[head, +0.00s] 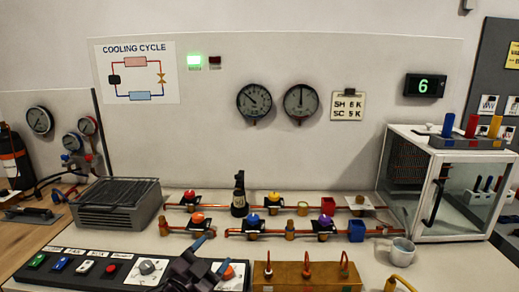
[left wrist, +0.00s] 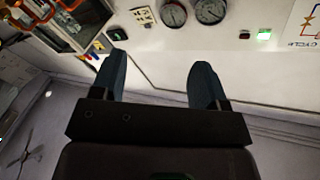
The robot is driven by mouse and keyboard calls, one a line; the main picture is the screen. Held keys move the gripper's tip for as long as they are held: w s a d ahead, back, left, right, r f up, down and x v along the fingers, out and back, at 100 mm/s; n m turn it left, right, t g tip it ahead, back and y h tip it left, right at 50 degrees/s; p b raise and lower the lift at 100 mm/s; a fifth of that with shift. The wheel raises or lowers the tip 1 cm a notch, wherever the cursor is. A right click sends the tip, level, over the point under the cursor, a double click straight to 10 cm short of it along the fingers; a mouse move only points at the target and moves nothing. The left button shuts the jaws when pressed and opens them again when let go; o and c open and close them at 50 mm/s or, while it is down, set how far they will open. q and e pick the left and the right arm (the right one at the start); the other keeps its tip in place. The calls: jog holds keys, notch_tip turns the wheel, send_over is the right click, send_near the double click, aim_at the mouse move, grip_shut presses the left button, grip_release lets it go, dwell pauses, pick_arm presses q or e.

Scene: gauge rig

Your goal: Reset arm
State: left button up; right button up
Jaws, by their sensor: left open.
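My left gripper (head: 212,254) is at the bottom middle of the head view, over the front control panel (head: 75,265). In the left wrist view my left gripper (left wrist: 158,68) has its two dark blue-grey fingers well apart, with nothing between them. In the head view it covers part of the panel near a grey knob (head: 148,267) and an orange-red knob (head: 227,271). My right gripper is in neither view.
Copper pipes with coloured valves (head: 273,197) run across the bench behind the gripper. A brown block (head: 305,278) with red-tipped hooks stands to its right. A grey finned unit (head: 117,203) is at left, a clear-sided cabinet (head: 440,185) at right. Two gauges (head: 254,101) hang on the wall.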

pick_arm(q)
jog(key=s+a+f+n+g+y, duration=0.3)
jog(key=s+a+f, duration=0.5)
jog(key=s+f, duration=0.4)
jog(key=s+a+f+n+g+y, duration=0.2)
jog(key=s+a+f+n+y, duration=0.3)
jog(key=s+f, duration=0.8)
jog(key=s+a+n, duration=0.2)
jog(key=s+a, duration=0.1)
jog(key=s, duration=0.1)
jog(key=shift+a+f+n+g, duration=0.2)
jog(key=shift+n+g, duration=0.2)
